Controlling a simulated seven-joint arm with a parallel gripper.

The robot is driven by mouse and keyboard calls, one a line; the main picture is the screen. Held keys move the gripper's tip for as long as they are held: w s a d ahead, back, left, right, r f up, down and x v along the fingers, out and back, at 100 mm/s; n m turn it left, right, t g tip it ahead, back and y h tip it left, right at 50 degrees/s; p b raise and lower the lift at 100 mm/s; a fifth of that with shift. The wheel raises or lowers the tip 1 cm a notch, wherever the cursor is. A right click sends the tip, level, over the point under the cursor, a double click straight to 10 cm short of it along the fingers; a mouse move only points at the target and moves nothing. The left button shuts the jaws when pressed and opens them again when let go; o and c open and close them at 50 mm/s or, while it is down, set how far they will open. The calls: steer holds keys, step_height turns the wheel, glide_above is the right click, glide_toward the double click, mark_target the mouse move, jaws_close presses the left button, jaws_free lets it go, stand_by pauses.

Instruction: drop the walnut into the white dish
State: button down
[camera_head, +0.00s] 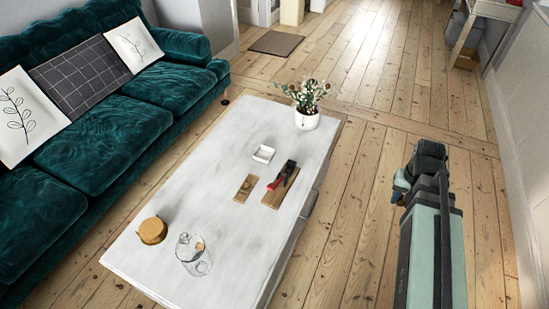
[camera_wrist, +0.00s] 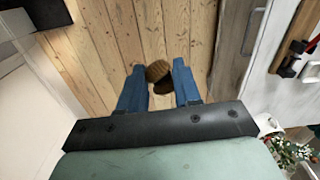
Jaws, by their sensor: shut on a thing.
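The walnut (camera_wrist: 157,70) is brown and ridged, and sits between the two blue fingertips of my gripper (camera_wrist: 158,82) in the wrist view. My gripper is shut on it. In the head view my gripper (camera_head: 400,184) hangs over the floorboards to the right of the coffee table, and the walnut cannot be made out clearly there. The white dish (camera_head: 263,153) is small and squarish, and stands on the tabletop near its middle, well left of my gripper. Part of the dish (camera_wrist: 311,70) shows at the right edge of the wrist view.
The white coffee table (camera_head: 215,150) also holds a wooden board (camera_head: 271,199) with a red-and-black tool, a smaller board (camera_head: 240,196), a potted plant (camera_head: 306,121), a clear glass vessel (camera_head: 190,262) and a round brown container (camera_head: 152,231). A green sofa (camera_head: 110,140) stands left.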

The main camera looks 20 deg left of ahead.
steer(key=w+a+f+n, duration=0.2)
steer(key=w+a+f, duration=0.1)
steer(key=a, duration=1.1)
steer(key=w+a+f+n, duration=0.2)
steer(key=w+a+f, duration=0.1)
steer(key=a, duration=1.1)
steer(key=w+a+f+n, duration=0.2)
steer(key=w+a+f, duration=0.15)
steer(key=a, duration=1.05)
steer(key=w+a+f+m, duration=0.2)
steer(key=w+a+m, duration=0.1)
steer(key=w+a, duration=0.3)
steer(key=w+a+f+m, duration=0.3)
steer(key=w+a, duration=0.4)
steer(key=a, duration=0.2)
steer(key=shift+w+a+f+m, duration=0.2)
steer(key=shift+w+m, duration=0.05)
steer(key=shift+m, duration=0.15)
step_height(320, 180, down, 6)
steer(key=shift+r, duration=0.1)
steer(key=c, duration=0.7)
jaws_free()
